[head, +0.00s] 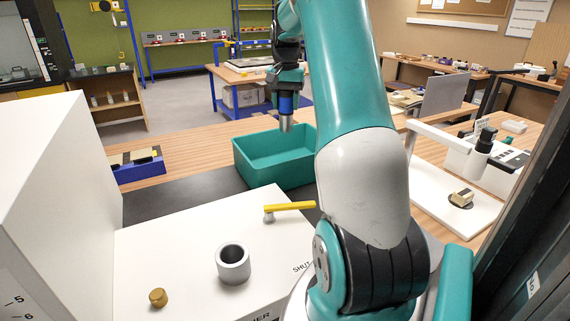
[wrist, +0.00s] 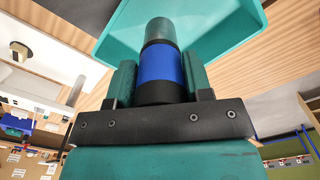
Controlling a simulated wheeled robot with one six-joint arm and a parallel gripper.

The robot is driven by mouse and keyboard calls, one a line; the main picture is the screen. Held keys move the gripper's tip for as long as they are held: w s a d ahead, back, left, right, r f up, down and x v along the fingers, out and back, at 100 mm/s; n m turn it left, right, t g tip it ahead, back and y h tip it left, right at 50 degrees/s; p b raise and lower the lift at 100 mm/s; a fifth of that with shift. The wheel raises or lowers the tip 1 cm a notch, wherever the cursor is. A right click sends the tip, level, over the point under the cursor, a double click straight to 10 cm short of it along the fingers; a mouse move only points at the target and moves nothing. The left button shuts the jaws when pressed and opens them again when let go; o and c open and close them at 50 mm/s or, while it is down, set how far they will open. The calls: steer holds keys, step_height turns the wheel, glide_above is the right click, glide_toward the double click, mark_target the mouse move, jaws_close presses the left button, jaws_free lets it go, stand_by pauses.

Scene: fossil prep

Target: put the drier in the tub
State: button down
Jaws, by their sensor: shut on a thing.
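The drier is a cylinder with a blue band and a grey end (head: 286,104). My gripper (head: 286,92) is shut on it and holds it upright, grey end down, above the teal tub (head: 270,181). In the wrist view the drier (wrist: 158,66) sits between the two fingers of my gripper (wrist: 160,82), with the tub (wrist: 225,25) beyond its grey end. The tub is open-topped and stands on a dark mat on the wooden bench. The part of its inside that shows is empty; my arm hides its right side.
A white box with a yellow-handled valve (head: 290,206) and a grey round socket (head: 233,264) stands in front. A brass knob (head: 158,298) is on its top. A blue tray (head: 138,170) lies left of the tub. A white-based microscope (head: 455,190) stands at right.

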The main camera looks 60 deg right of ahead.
step_height(320, 180, down, 17)
steer(key=p, duration=0.4)
steer(key=shift+p, duration=0.4)
steer(key=shift+f, duration=0.2)
steer(key=c, duration=0.8)
jaws_free()
